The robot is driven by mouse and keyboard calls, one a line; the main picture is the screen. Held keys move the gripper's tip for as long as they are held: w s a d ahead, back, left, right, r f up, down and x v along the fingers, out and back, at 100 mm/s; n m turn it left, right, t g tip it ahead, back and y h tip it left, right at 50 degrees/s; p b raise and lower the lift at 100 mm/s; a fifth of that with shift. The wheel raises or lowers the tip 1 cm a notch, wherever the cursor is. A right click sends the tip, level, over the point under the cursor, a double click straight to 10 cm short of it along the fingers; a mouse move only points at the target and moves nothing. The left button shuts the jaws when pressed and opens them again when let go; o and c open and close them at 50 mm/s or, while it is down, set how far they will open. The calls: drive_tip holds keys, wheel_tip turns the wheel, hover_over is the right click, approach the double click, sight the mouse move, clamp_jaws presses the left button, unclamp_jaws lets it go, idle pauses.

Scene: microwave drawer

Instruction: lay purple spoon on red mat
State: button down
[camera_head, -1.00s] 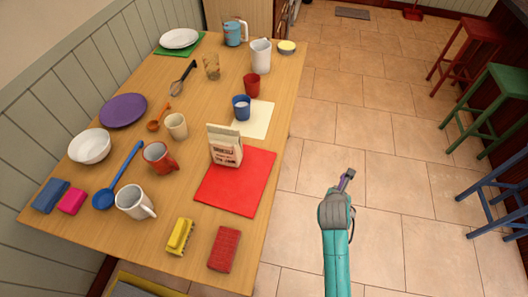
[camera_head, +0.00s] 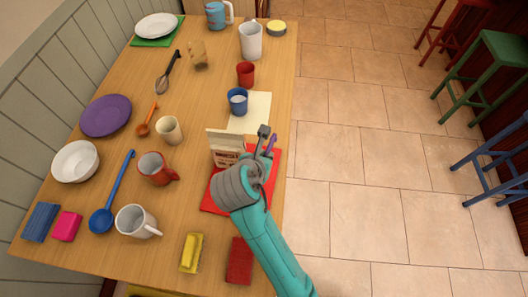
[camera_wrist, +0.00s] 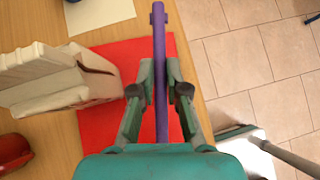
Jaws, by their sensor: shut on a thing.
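The purple spoon (camera_wrist: 159,50) is clamped between the fingers of my gripper (camera_wrist: 160,95) in the wrist view. Its shaft runs up past the fingertips. In the head view a bit of the purple spoon (camera_head: 272,142) shows by my gripper (camera_head: 262,145). The red mat (camera_wrist: 97,130) lies on the table below my gripper, and the spoon is over its right part in the wrist view. In the head view the mat (camera_head: 213,198) is largely hidden by my arm. I cannot tell the spoon's height above the mat.
A paper bag (camera_head: 226,146) stands on the mat's far left part, close to my gripper. A blue cup (camera_head: 238,101) stands on a cream sheet (camera_head: 262,108) beyond it. The table's right edge is close.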

drive_tip(key=shift+f, duration=3.9)
drive_tip(key=c, duration=0.9)
unclamp_jaws()
drive_tip(key=shift+o, duration=0.2)
drive_tip(key=o, duration=0.6)
